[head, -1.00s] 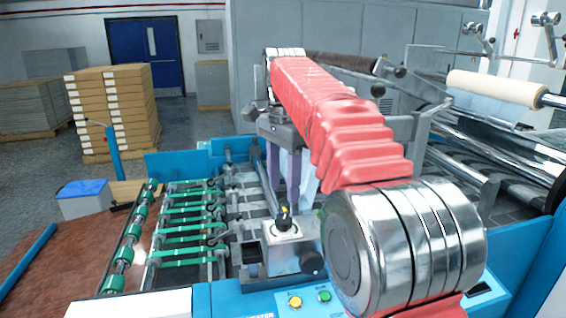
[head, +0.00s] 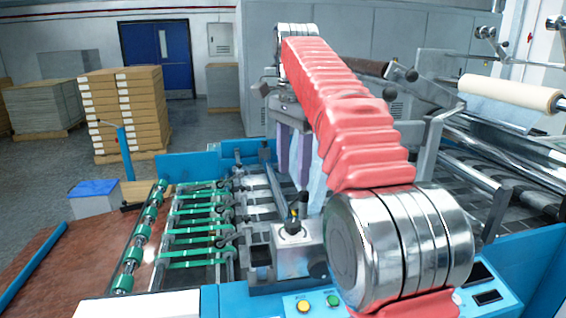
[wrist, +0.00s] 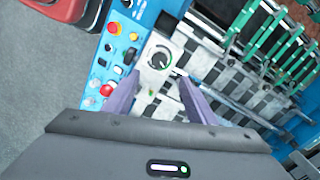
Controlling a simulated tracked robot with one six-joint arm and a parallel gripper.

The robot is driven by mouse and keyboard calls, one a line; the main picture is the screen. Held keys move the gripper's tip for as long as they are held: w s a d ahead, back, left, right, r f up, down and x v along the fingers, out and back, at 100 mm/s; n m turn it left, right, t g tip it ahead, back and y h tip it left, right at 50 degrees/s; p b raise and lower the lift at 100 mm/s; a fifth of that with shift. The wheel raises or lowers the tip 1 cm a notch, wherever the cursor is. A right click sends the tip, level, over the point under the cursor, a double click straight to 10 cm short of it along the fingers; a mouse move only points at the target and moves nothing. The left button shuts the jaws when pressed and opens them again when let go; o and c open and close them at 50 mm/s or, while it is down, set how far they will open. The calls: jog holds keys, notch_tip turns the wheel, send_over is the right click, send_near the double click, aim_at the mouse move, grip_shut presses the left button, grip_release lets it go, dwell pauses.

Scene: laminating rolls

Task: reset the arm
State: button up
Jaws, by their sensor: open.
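My gripper (head: 293,158) shows in the head view at the far end of my red-sleeved arm, pointing down above the blue laminating machine (head: 186,163). Its two purple fingers stand apart with nothing held between them. In the wrist view my gripper (wrist: 158,96) is open over the machine, with a round dial (wrist: 160,59) beyond the gap between the fingertips. The fingers look clear of the machine in the head view. A pale bluish strip shows beside the fingers there; I cannot tell what it is.
Green belts (head: 195,240) run across the machine at left. A cream roll (head: 508,93) and steel rollers lie at right. A red button (wrist: 107,90) sits on the control panel. Stacked cartons (head: 122,110) stand on the floor behind. The floor at back left has free room.

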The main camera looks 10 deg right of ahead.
jog(key=shift+s, duration=0.15)
jog(key=s+f+n+t, duration=0.2)
jog(key=s+f+n, duration=0.15)
jog(key=s, duration=0.45)
jog(key=s+f+n+t, duration=0.1)
jog(key=s+f+n, duration=0.2)
jog(key=s+n, duration=0.3)
jog(key=s+f+n+t, duration=0.2)
jog(key=s+f+n, duration=0.2)
jog(key=s+f, duration=0.9)
jog(key=shift+s+d+f+t, duration=0.3)
jog(key=shift+d+f, duration=0.1)
jog(key=shift+f, duration=0.15)
jog(key=shift+w, duration=0.1)
jog(key=shift+c, duration=0.5)
